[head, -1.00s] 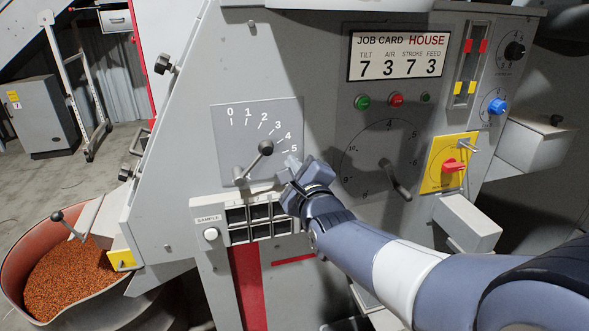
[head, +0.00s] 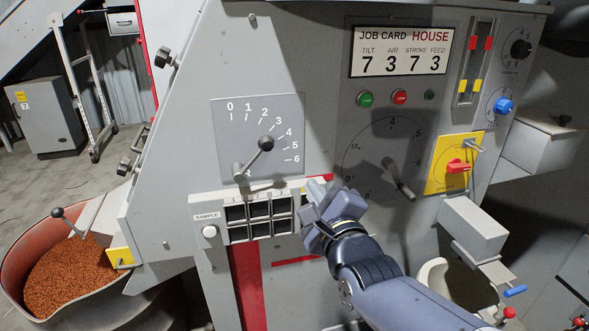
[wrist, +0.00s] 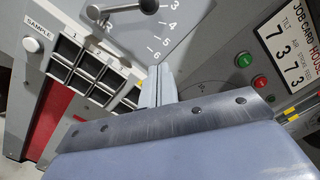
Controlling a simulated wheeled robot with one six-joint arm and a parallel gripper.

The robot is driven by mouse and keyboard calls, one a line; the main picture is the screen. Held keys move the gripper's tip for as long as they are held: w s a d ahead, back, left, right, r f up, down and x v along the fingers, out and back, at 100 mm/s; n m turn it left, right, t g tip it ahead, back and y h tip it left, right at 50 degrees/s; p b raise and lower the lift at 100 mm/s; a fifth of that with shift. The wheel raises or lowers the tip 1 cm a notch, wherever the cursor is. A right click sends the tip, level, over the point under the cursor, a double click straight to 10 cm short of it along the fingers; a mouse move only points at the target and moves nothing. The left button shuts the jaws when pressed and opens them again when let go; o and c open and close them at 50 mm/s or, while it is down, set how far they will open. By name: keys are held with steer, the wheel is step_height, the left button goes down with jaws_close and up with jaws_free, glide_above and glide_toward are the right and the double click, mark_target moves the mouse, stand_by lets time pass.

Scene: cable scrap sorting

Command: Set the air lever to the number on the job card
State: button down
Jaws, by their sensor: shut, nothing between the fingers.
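The air lever (head: 253,157) sits on a grey scale plate (head: 222,130) marked 0 to 6. Its dark round knob (head: 267,143) is up and right of the pivot. The lever points between 3 and 4; the exact reading is unsure because the knob stands out from the plate. The job card (head: 400,53) reads tilt 7, air 3, stroke 7, feed 3. My gripper (head: 317,186) is shut and empty, below and right of the plate, apart from the lever. In the wrist view its fingers (wrist: 158,84) are closed together, with the knob (wrist: 149,5) at the top edge.
The sample box (head: 258,232) with its small compartments lies just left of and below my gripper. A larger dial with a handle (head: 397,180) is to the right. Green (head: 365,99) and red (head: 400,97) buttons sit below the card. The panel above my gripper is clear.

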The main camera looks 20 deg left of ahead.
steer(key=s+a+r+n+p, duration=0.25)
steer(key=n+p, duration=0.25)
steer(key=n, duration=0.5)
steer(key=s+a+r+n+h+p, duration=0.1)
steer(key=a+r+n+p, duration=0.35)
steer(key=n, duration=0.55)
steer(key=s+a+r+n+p, duration=0.25)
steer(key=n+p, duration=0.25)
steer(key=n, duration=0.5)
steer(key=w+a+f+p, duration=0.1)
steer(key=w+a+f, duration=0.2)
steer(key=w, duration=0.8)
steer(key=shift+n+h, duration=0.3)
steer(key=shift+n, duration=0.1)
